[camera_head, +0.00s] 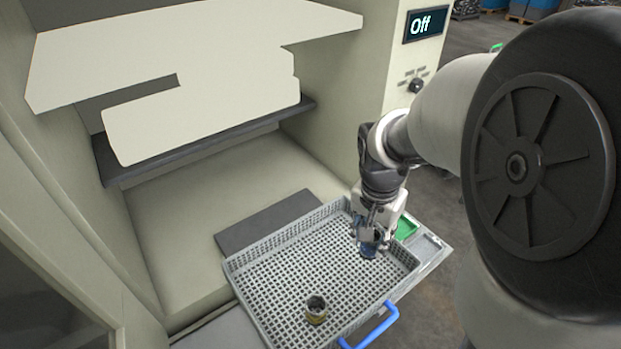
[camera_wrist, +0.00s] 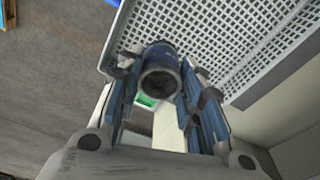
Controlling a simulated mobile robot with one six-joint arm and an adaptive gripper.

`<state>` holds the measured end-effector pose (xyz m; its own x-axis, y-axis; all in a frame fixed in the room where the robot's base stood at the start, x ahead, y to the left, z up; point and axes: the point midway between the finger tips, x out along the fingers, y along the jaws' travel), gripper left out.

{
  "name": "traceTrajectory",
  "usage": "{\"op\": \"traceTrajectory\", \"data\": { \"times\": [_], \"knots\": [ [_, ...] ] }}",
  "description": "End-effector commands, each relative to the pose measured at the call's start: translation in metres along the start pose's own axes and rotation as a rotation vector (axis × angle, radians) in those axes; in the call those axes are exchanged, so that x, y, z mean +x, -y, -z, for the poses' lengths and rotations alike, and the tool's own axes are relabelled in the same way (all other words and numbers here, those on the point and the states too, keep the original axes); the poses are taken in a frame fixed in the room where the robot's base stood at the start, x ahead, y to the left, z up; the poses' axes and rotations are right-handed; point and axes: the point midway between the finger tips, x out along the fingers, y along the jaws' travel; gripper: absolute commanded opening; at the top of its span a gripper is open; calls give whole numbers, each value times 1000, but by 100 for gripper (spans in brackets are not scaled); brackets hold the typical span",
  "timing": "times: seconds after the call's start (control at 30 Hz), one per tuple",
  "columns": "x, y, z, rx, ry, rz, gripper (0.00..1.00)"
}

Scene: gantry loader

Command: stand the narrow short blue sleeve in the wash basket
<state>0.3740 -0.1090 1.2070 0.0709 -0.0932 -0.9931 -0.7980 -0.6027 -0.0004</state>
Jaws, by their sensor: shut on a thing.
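My gripper (camera_head: 374,231) is shut on a short blue sleeve (camera_head: 368,249) at the right part of the grey wash basket (camera_head: 262,255). In the wrist view the blue sleeve (camera_wrist: 160,75) sits between the two fingers of my gripper (camera_wrist: 160,92), with its dark open end toward the camera. The sleeve looks upright inside the basket's wall. Whether its lower end touches the basket floor I cannot tell. The basket's lattice floor (camera_wrist: 215,30) shows beyond it in the wrist view.
A green tray (camera_head: 405,228) lies just right of the basket. The machine's cabinet wall and panels rise behind. The basket's middle is clear.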

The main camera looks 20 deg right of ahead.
Motion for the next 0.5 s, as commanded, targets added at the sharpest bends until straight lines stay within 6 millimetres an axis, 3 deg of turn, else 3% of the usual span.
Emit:
{"op": "traceTrajectory", "data": {
  "times": [0.03,0.23,0.5],
  "knots": [
    [18,-1,-3,-1,4,-4,3],
    [68,0,-8,-1,2,-3,3],
    [96,0,-11,0,-1,0,3]
  ]
}}
